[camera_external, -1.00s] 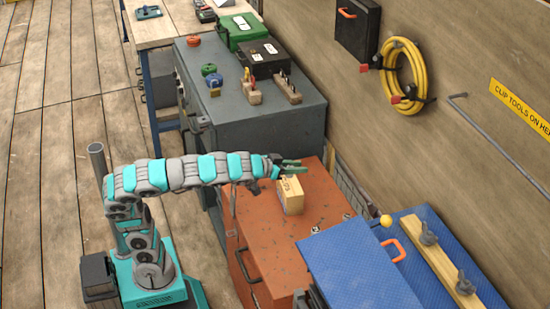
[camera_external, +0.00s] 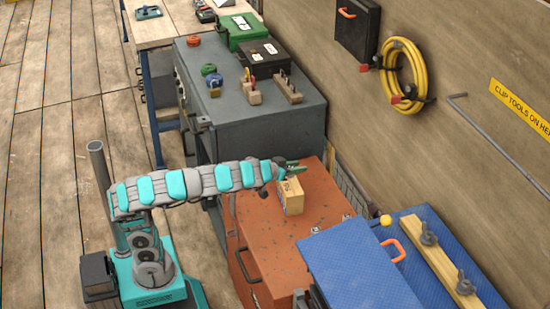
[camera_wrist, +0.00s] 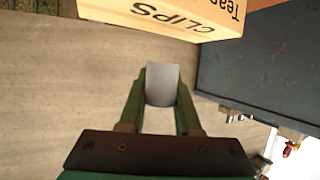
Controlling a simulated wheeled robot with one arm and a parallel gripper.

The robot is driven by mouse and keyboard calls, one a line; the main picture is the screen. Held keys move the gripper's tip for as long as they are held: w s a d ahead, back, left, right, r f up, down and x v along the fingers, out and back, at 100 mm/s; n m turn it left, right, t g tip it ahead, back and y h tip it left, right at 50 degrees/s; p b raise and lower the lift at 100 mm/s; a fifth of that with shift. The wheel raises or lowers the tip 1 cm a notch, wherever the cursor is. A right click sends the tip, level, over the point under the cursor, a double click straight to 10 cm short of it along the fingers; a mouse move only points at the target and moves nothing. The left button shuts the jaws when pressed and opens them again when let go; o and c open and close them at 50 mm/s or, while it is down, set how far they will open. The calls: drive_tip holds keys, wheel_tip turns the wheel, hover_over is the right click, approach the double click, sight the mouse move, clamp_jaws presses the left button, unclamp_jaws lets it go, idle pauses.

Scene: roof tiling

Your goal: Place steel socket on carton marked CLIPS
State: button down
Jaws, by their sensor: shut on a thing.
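The carton marked CLIPS (camera_external: 293,200) is a small tan box standing on the orange-red cabinet (camera_external: 320,200). In the wrist view its lettered side (camera_wrist: 175,14) shows upside down at the top edge, cut off by the frame. My gripper (camera_wrist: 163,95) has green fingers shut on the steel socket (camera_wrist: 163,84), a plain grey cylinder, which appears clear of the carton. In the external view my gripper (camera_external: 294,166) is beside the top of the carton, close to it. The socket cannot be made out there, and their exact gap cannot be told.
A blue ribbed case (camera_external: 360,265) with an orange handle lies to the right of the cabinet. A grey cabinet (camera_external: 265,125) with clamps, tape rolls and cases stands behind. The wooden wall (camera_external: 470,150) bounds the right side.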

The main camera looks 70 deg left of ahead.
sight(296, 179)
drive_tip(key=shift+f, duration=1.4)
drive_tip(key=shift+f+b, duration=0.2)
drive_tip(key=shift+b, duration=0.15)
drive_tip(key=c, duration=0.6)
unclamp_jaws()
drive_tip(key=shift+r, duration=0.15)
drive_tip(key=shift+s+d+r+p, duration=0.1)
drive_tip(key=shift+r+p, duration=0.1)
drive_tip(key=shift+p, duration=0.1)
drive_tip(key=v, duration=1.1)
drive_tip(key=shift+s, duration=0.3)
drive_tip(key=shift+d, duration=0.1)
